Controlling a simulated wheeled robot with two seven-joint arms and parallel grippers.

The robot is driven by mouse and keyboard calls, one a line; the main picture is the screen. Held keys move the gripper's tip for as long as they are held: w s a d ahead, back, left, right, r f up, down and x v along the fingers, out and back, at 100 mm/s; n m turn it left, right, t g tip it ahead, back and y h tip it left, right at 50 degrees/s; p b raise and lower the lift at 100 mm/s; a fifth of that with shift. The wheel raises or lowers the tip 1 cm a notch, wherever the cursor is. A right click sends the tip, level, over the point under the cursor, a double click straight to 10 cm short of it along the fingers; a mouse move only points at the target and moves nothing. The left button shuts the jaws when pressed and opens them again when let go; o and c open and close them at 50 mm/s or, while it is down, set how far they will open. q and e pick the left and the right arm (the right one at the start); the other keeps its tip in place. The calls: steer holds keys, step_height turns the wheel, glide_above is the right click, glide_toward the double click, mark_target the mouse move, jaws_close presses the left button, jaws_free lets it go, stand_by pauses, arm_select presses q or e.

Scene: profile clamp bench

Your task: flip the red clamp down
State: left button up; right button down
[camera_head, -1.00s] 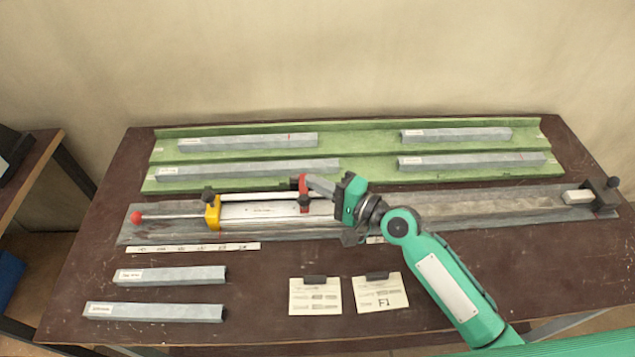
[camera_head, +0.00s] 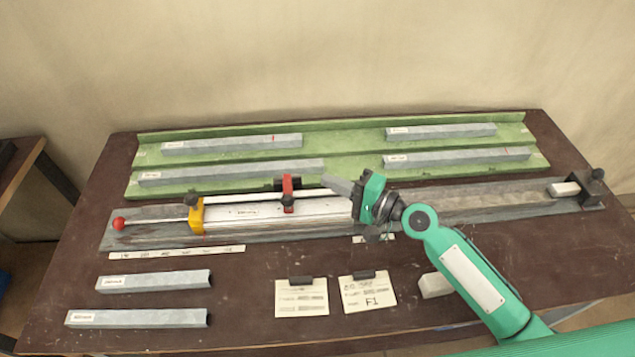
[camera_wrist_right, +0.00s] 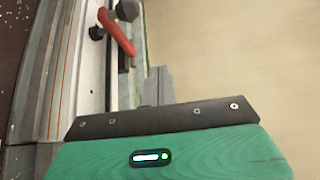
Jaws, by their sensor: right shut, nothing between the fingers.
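The red clamp (camera_head: 288,192) sits across the long pale profile (camera_head: 250,214) near its middle, with a dark knob behind it. In the right wrist view the red clamp arm (camera_wrist_right: 117,32) lies at a slant over the profile, with a grey knob beside it. I cannot tell surely whether it is fully down. My right gripper (camera_head: 338,186) is shut and empty, just to the right of the clamp and apart from it, above the profile. My left gripper is not in view.
A yellow stop (camera_head: 197,215) and a red-ended rod (camera_head: 118,224) stand at the left. A green rack (camera_head: 340,150) with several grey bars lies behind. Two grey bars (camera_head: 154,280) and two cards (camera_head: 302,298) lie in front. A dark end block (camera_head: 593,190) stands far right.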

steer(key=shift+s+d+f+b, duration=0.1)
steer(key=shift+d+f+b, duration=0.2)
steer(key=shift+d+f, duration=0.4)
steer(key=shift+d, duration=0.15)
steer(key=shift+d+b, duration=0.25)
steer(key=shift+b, duration=0.05)
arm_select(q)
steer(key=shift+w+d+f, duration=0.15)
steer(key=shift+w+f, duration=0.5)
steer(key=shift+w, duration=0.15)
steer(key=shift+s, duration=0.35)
